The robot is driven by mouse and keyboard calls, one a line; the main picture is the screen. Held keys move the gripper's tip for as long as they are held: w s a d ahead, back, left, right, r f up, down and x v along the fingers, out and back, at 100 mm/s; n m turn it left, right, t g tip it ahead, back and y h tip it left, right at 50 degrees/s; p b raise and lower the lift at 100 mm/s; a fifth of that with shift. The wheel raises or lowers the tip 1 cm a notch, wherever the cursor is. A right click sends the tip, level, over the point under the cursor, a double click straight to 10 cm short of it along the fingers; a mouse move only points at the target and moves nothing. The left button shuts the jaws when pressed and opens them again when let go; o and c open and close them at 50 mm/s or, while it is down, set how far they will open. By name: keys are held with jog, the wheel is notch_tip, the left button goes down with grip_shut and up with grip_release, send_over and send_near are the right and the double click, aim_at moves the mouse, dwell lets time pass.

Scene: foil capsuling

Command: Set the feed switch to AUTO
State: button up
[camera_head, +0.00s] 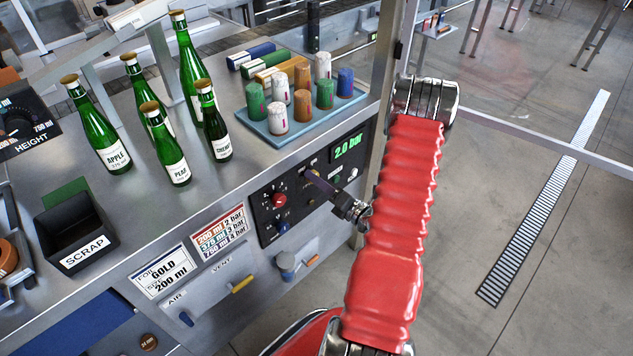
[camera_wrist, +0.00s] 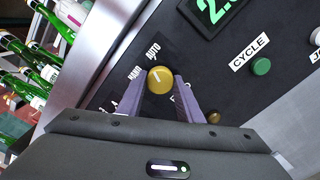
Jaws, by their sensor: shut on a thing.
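The feed switch (camera_wrist: 160,79) is a round brass-yellow knob on the black control panel (camera_wrist: 115,95), with a short pale mark on its face. The labels HAND (camera_wrist: 134,73) and AUTO (camera_wrist: 154,49) stand beside and above it. I cannot tell clearly which label the mark points at. My gripper (camera_wrist: 162,84) is shut on the knob, one purple finger on each side. The label below is mostly hidden behind a finger. In the head view my gripper (camera_head: 311,176) reaches the panel's upper part, and its fingers hide the knob.
A display reading 2.0 bar (camera_head: 348,147) and a green CYCLE button (camera_wrist: 260,66) are to the right. Green bottles (camera_head: 188,70) and a tray of capsules (camera_head: 262,128) stand on the bench above.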

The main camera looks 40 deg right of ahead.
jog(key=shift+d+m, duration=0.15)
jog(key=shift+m, duration=1.15)
jog(key=o, duration=1)
jog(key=shift+o, duration=0.2)
jog(key=shift+s, duration=0.15)
jog(key=s, duration=1.3)
jog(key=shift+s+d, duration=0.15)
jog(key=shift+s, duration=0.1)
jog(key=shift+f, duration=0.1)
